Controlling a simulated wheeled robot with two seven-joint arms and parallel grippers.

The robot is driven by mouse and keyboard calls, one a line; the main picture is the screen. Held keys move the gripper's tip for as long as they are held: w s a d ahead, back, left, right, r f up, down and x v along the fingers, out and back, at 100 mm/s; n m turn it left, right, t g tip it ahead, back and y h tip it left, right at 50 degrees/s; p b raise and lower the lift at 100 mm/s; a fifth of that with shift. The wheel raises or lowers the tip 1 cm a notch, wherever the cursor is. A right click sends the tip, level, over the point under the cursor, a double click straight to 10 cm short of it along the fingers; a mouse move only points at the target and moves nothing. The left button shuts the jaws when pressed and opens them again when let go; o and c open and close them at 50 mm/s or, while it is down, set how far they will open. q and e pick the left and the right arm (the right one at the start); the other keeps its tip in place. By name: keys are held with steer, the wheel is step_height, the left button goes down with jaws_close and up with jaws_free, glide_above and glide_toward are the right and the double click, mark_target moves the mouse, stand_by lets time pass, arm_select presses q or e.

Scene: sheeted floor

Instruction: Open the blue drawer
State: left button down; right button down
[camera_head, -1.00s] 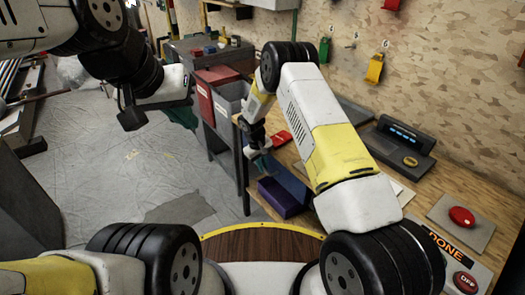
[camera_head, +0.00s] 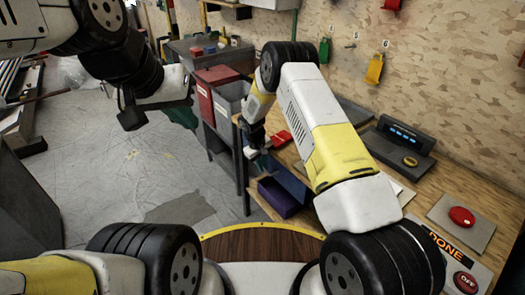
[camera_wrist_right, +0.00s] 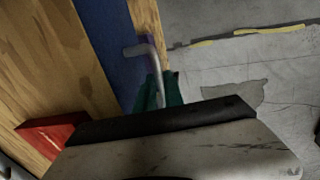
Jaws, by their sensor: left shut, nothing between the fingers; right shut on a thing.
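The blue drawer (camera_head: 278,197) is a blue-purple box at the left edge of the wooden workbench, partly hidden by my right arm. In the right wrist view its blue surface (camera_wrist_right: 112,50) runs beside wood, with a bent grey handle (camera_wrist_right: 146,52) on it. My right gripper (camera_head: 258,162) is at the drawer's far end. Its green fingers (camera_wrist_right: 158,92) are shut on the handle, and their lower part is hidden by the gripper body. My left gripper (camera_head: 182,115) is shut and empty, with green fingertips, over the floor at upper left, away from the drawer.
The workbench (camera_head: 455,195) carries a red object (camera_head: 279,139), a grey device with a display (camera_head: 400,140) and a red button (camera_head: 461,217). The sheeted floor (camera_head: 110,180) at left is open.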

steer(key=s+a, duration=1.4)
steer(key=a, duration=0.5)
steer(key=shift+a, duration=0.1)
steer(key=c, duration=1.5)
jaws_free()
steer(key=shift+o, duration=0.2)
steer(key=shift+r, duration=0.1)
step_height(320, 180, up, 8)
steer(key=a, duration=0.1)
steer(key=shift+s+a+f, duration=0.15)
steer(key=shift+s+f, duration=0.1)
steer(key=shift+s, duration=0.2)
